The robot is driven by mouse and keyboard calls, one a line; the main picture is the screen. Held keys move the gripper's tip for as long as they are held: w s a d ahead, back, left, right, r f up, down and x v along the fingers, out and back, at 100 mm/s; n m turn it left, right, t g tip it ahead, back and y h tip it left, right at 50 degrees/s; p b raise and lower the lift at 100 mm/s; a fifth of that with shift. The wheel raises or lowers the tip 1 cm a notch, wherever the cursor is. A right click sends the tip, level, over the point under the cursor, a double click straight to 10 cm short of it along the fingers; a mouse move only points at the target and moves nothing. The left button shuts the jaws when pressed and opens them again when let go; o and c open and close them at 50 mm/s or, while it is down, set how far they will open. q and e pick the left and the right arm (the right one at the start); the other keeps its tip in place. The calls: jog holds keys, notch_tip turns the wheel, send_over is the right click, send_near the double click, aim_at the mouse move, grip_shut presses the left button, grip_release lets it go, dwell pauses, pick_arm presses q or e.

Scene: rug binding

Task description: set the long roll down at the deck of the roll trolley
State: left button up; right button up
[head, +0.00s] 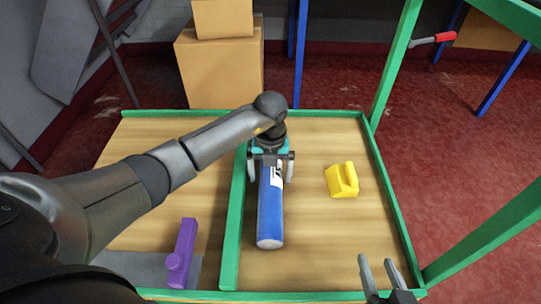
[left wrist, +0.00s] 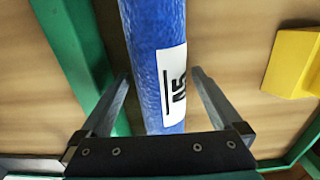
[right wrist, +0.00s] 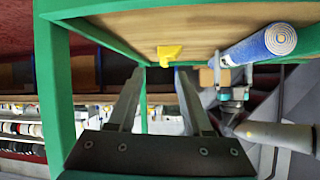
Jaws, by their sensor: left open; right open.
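The long roll (head: 270,215) is blue with a white label and lies lengthwise on the wooden deck (head: 320,245) of the roll trolley, just right of the green divider. In the left wrist view the roll (left wrist: 155,60) runs between the fingers. My left gripper (head: 270,175) is open, with one finger on each side of the roll and a gap visible on both sides. The roll (right wrist: 265,45) also shows in the right wrist view, with its spiral end facing the camera. My right gripper (head: 380,270) is open and empty near the deck's front right edge.
A yellow block-like object (head: 342,180) stands on the deck right of the roll. A purple object (head: 182,253) lies left of the green divider (head: 236,205). Green posts (head: 396,65) rise at the trolley's right side. Cardboard boxes (head: 220,70) stand behind.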

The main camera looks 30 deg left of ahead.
aim_at(271, 170)
pick_arm(q)
jog(key=shift+r+p, duration=0.6)
jog(key=shift+r, duration=0.7)
pick_arm(e)
jog(key=shift+s+d+f+g+h, duration=0.1)
jog(key=shift+s+d+g+h, duration=0.15)
jog(key=shift+d+g, duration=0.3)
jog(key=shift+s+d+f+g+h, duration=0.15)
jog(key=shift+d+g+h, duration=0.15)
jog(key=shift+d, duration=0.3)
pick_arm(q)
jog(key=shift+r+p, duration=0.5)
jog(key=shift+r, duration=0.4)
notch_tip(271, 170, up, 4)
jog(key=shift+r+p, duration=0.1)
jog(key=shift+p, duration=0.9)
jog(key=shift+r+p, duration=0.35)
jog(key=shift+r, duration=0.5)
jog(key=shift+r+p, duration=0.3)
jog(key=shift+r, duration=0.5)
pick_arm(e)
jog(key=s+d+f+g+h, duration=0.2)
jog(key=s+d+g, duration=0.2)
jog(key=d+g, duration=0.1)
jog(key=shift+s+d+f+m+h, duration=0.3)
jog(key=shift+s+d+f+h, duration=0.05)
jog(key=shift+s+d+f, duration=0.05)
